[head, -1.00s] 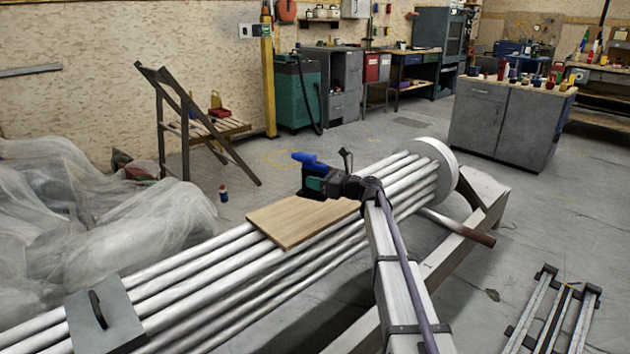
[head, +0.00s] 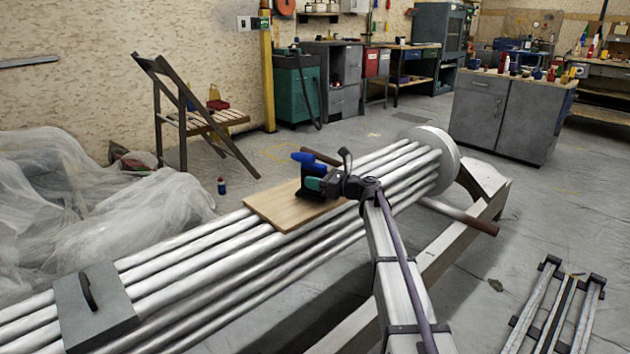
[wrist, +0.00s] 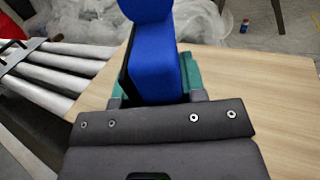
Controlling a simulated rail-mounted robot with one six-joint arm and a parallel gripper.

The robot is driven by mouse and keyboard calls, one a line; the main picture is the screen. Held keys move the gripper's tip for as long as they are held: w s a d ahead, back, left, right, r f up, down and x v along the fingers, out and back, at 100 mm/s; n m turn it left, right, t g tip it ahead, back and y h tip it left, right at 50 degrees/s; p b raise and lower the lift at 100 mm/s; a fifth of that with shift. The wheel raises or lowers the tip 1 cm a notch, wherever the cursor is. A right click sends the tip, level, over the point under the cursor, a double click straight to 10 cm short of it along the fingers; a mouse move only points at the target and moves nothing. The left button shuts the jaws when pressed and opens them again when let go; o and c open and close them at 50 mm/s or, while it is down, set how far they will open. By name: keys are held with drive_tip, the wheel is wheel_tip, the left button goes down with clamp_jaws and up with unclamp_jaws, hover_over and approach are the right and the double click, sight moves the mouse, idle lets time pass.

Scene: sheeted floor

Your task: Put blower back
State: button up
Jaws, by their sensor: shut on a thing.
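The blower is a blue thing with a teal part (head: 304,158), and it also shows large in the wrist view (wrist: 153,72). My gripper (head: 316,180) is shut on the blower. In the wrist view the blue body stands up between my fingers (wrist: 155,97), with teal on both sides. The blower is over the right part of a light wooden board (head: 282,210) that lies across the metal pipes. I cannot tell whether its underside touches the board. My arm hides the board's far right side.
Silver pipes (head: 200,262) run under the board to a round end plate (head: 440,150). A grey block with a handle (head: 97,305) sits on the pipes at the left. A wooden chair (head: 195,115) and plastic sheeting (head: 90,200) are behind. The left part of the board is clear.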

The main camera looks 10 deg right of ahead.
drive_tip(key=shift+f+b, duration=0.5)
drive_tip(key=shift+f, duration=0.1)
drive_tip(key=o, duration=0.7)
